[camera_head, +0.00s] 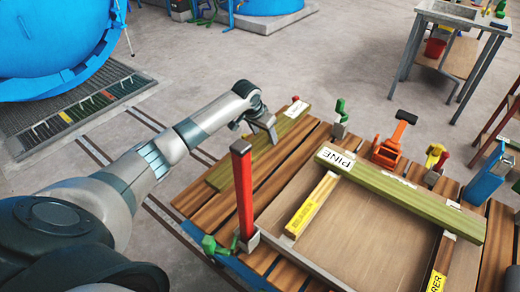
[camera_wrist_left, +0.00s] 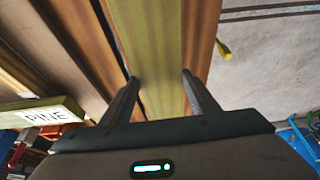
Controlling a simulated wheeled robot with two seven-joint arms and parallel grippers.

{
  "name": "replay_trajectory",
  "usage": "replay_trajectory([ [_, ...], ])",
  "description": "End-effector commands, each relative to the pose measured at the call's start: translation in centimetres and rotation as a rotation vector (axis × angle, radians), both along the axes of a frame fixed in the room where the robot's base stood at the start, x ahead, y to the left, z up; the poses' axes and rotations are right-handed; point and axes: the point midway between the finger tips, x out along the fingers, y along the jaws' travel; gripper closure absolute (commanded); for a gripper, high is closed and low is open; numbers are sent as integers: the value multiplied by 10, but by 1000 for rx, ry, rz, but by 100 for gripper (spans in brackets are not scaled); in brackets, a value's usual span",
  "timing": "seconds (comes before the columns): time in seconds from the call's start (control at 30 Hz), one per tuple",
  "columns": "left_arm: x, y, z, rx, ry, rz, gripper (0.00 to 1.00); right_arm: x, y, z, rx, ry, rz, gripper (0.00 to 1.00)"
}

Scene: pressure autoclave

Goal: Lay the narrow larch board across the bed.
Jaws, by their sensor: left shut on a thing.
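A long, narrow greenish board (camera_head: 222,177) lies along the left part of the slatted table; the writing on its white label is too small to read. My left gripper (camera_head: 268,132) is shut on this board near its far end. In the left wrist view the fingers (camera_wrist_left: 160,78) stand on either side of the board (camera_wrist_left: 150,35). The bed (camera_head: 355,225) is a flat brown panel with two yellow-labelled bearers (camera_head: 312,205) on it. A wider green board marked PINE (camera_head: 400,195) lies across the bearers. My right gripper is not in view.
A red post (camera_head: 243,190) stands at the bed's near left corner. An orange clamp (camera_head: 394,145), a green-handled clamp (camera_head: 340,118) and a blue block (camera_head: 486,175) line the table's far side. A blue autoclave (camera_head: 55,45) stands at the upper left.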

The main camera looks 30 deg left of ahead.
Motion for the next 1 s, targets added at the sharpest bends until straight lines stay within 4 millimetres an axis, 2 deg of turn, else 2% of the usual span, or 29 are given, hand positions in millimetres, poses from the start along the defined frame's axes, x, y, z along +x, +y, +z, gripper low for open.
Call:
replay_trajectory([
  [0.07,-13,0,-4,0,0,-1,87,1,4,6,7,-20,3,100],
  [0.3,-31,-2,-17,-1,-3,1,87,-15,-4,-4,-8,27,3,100],
  [0.73,-31,-2,-21,-1,-3,1,87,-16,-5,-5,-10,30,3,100],
  [0.87,-32,-2,-33,0,-1,1,87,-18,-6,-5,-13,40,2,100],
  [1.0,-31,-2,-49,-1,-2,1,87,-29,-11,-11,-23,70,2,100],
])
